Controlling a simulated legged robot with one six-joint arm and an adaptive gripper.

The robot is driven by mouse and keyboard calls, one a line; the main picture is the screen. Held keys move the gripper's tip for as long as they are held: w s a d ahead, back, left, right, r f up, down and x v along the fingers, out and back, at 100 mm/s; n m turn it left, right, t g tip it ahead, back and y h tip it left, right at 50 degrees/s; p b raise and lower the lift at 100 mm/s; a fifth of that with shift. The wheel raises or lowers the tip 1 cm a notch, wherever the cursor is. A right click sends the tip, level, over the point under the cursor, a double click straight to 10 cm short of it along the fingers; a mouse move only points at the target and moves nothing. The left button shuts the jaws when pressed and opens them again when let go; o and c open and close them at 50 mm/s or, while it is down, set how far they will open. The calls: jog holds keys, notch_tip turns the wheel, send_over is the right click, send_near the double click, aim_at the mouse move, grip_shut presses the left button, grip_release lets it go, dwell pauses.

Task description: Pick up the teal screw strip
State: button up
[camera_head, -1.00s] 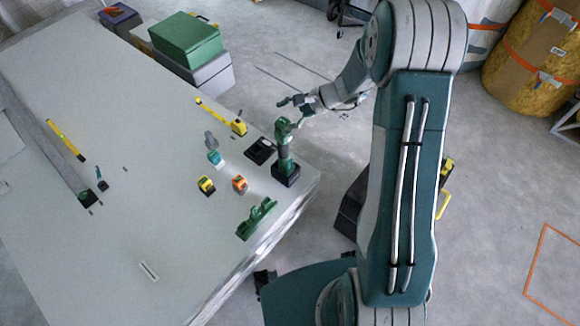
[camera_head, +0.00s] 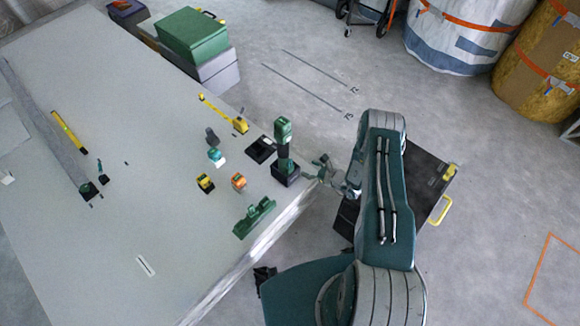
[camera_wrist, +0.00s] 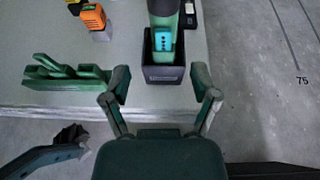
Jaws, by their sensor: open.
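A small teal block with a pale base (camera_head: 215,156) stands on the table beside yellow and orange blocks; it is the likely teal screw strip, too small to be sure. My gripper (camera_head: 322,172) is open and empty, off the table's right edge. In the wrist view, my spread fingers (camera_wrist: 160,82) point toward a black holder (camera_wrist: 163,74) with a green tool (camera_wrist: 163,12) upright in it. A dotted teal patch (camera_wrist: 164,40) shows on the tool's front. The teal block by the yellow one is not clearly in the wrist view.
The orange block (camera_head: 239,181) and yellow block (camera_head: 205,183) stand left of the holder. A green rack (camera_head: 254,217) lies near the table edge. A black tray (camera_head: 261,149) and yellow tape (camera_head: 240,125) lie behind.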

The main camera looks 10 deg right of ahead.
aim_at(291, 163)
jog(key=shift+m+h, duration=0.3)
jog(key=w+a+f, duration=0.1)
jog(key=f, duration=0.1)
jog(key=w+a+f, duration=0.2)
jog(key=shift+w, duration=0.25)
jog(key=shift+x, duration=2.55)
jog(key=shift+w+d, duration=0.1)
jog(key=shift+d, duration=0.1)
grip_shut()
